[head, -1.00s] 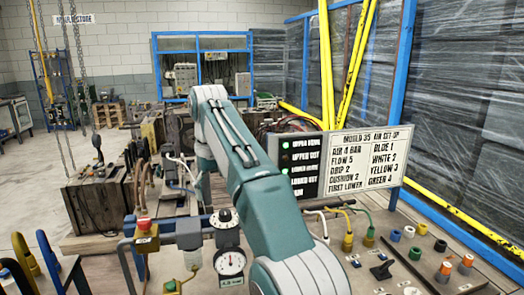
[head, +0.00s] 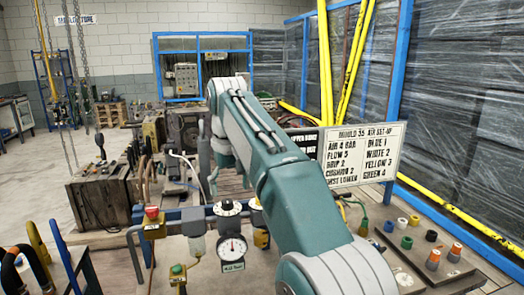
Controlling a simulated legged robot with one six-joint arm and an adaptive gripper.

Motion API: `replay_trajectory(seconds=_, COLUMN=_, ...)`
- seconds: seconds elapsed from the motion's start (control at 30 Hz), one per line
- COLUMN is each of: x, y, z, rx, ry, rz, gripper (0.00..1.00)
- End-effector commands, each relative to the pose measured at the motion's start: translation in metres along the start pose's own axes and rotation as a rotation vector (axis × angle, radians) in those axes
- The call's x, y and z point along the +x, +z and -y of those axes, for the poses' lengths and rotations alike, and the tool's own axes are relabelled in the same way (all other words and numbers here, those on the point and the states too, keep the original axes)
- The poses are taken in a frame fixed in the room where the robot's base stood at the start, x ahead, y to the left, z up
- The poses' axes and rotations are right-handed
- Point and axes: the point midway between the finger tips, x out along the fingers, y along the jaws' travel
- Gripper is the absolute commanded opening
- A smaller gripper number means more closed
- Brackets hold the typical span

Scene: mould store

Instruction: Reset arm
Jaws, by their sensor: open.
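My own arm reaches forward from the bottom right in the head view, rises to a bend near the middle, and a pale link drops behind it. My gripper is not visible; the far end of the arm is hidden behind the nearer links. The white set-up board (head: 362,156), with printed air settings, stands right of my arm. A round pressure gauge (head: 232,248) sits under a dial (head: 228,208) left of the arm. A red button on a yellow box (head: 153,222) is further left.
Several coloured fittings (head: 407,242) stand on the bench at right, beside a blue post (head: 401,90) and yellow rails (head: 455,220). A wooden crate (head: 98,200) and chains (head: 80,60) are at left. Open floor (head: 30,185) shows at far left.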

Motion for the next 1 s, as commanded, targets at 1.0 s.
replay_trajectory(seconds=1.0, x=0.052, y=0.263, z=-0.084, rx=0.342, ry=0.078, rz=-0.329, gripper=0.85)
